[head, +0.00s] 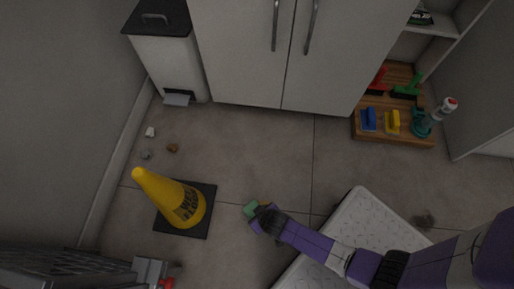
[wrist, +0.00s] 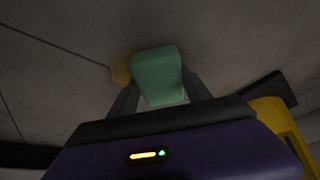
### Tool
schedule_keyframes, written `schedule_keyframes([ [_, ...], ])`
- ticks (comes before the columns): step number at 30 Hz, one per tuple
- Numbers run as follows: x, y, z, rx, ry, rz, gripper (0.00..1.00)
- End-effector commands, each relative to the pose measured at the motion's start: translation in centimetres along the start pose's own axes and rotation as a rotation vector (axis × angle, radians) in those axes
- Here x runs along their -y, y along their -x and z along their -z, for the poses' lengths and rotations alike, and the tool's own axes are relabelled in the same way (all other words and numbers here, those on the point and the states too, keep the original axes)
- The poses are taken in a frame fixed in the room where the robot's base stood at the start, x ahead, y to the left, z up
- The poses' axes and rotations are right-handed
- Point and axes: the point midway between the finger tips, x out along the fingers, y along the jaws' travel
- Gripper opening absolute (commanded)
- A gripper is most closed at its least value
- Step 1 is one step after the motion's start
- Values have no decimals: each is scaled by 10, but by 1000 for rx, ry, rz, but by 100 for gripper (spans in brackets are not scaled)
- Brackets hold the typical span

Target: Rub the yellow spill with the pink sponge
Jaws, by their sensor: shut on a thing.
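My gripper (head: 257,213) is low over the floor and shut on a green sponge (wrist: 156,74). The sponge also shows at the fingertips in the head view (head: 249,208). No pink sponge shows in either view; the held one looks green. A yellow-orange spill (wrist: 121,68) lies on the floor, partly hidden behind the sponge in the wrist view. A small part of it shows beside the sponge in the head view (head: 265,203). The sponge overlaps the spill in the picture; I cannot tell whether it touches it.
A yellow cone (head: 172,195) on a dark base stands left of my gripper. A wooden board (head: 392,135) at the right holds a blue sponge (head: 368,119), a yellow sponge (head: 392,122), brushes and a bottle. A bin (head: 165,60) and cabinet stand behind.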

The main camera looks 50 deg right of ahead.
Motion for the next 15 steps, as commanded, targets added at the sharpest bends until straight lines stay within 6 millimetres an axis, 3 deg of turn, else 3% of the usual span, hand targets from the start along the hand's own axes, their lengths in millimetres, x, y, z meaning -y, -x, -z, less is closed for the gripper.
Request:
schedule_keyframes([
  [1,-9,-3,5,-3,-6,-12,13],
  [15,-29,-9,20,-1,-7,-15,13],
])
